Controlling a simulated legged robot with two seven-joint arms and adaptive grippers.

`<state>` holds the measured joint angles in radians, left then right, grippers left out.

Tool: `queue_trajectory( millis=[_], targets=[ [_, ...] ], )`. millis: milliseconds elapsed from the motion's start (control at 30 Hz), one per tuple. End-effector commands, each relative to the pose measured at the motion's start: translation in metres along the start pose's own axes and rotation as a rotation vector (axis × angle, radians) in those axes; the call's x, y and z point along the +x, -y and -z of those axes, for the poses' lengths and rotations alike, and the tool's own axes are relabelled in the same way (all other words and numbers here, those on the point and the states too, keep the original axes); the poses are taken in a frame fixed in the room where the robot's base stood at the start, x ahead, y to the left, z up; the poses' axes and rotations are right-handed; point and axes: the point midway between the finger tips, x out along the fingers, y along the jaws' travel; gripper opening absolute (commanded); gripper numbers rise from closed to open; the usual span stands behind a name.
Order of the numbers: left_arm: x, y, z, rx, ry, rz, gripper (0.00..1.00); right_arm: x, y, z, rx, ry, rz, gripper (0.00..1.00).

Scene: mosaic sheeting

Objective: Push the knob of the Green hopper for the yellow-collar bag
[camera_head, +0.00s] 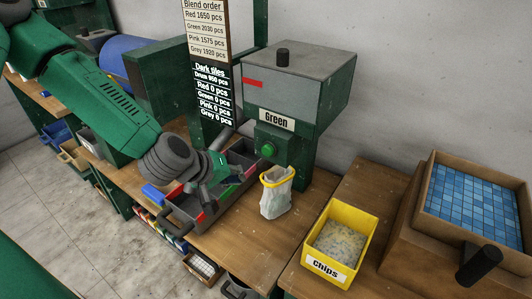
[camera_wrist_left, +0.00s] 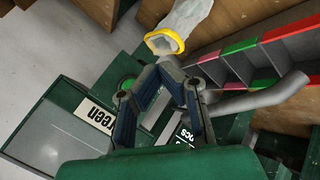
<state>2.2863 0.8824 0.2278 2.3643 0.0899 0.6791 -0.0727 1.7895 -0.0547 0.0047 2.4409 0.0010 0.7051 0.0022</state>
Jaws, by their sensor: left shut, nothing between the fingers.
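The Green hopper (camera_head: 292,90) is a grey and dark green box with a "Green" label, standing on the bench against the wall. Its round green knob (camera_head: 268,150) is on the front below the label; it also shows in the left wrist view (camera_wrist_left: 127,82). The yellow-collar bag (camera_head: 276,193) is whitish and stands upright on the bench below and right of the knob; it also shows in the left wrist view (camera_wrist_left: 165,42). My left gripper (camera_head: 206,202) is shut and empty, over the compartment tray, left of the knob and apart from it. My right gripper is not in view.
A divided tray (camera_head: 185,222) with coloured rims lies under my left gripper. A yellow "Chips" bin (camera_head: 349,225) and a wooden box of blue tiles (camera_head: 430,190) stand to the right. A blend-order sign (camera_head: 208,60) rises left of the hopper.

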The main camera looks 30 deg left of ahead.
Motion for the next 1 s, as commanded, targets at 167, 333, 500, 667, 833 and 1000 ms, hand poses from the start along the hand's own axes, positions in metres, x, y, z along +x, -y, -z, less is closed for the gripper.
queue_trajectory(
  millis=[167,333,500,667,833,1000],
  targets=[
    [0.013,-0.007,0.009,0.002,-0.001,0.000,0.00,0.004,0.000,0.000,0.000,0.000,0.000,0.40],
    [0.030,-0.020,0.022,0.002,-0.001,-0.001,0.00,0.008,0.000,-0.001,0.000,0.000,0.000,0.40],
    [0.045,-0.031,0.033,0.001,0.000,-0.001,0.00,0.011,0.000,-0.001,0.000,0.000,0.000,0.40],
    [0.055,-0.039,0.041,-0.001,-0.001,0.000,0.00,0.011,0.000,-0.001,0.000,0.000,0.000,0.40],
    [0.059,-0.042,0.043,-0.001,0.001,-0.001,0.00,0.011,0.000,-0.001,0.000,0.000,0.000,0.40],
    [0.060,-0.043,0.044,-0.002,0.001,-0.001,0.00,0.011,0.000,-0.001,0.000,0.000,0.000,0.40]
  ],
)
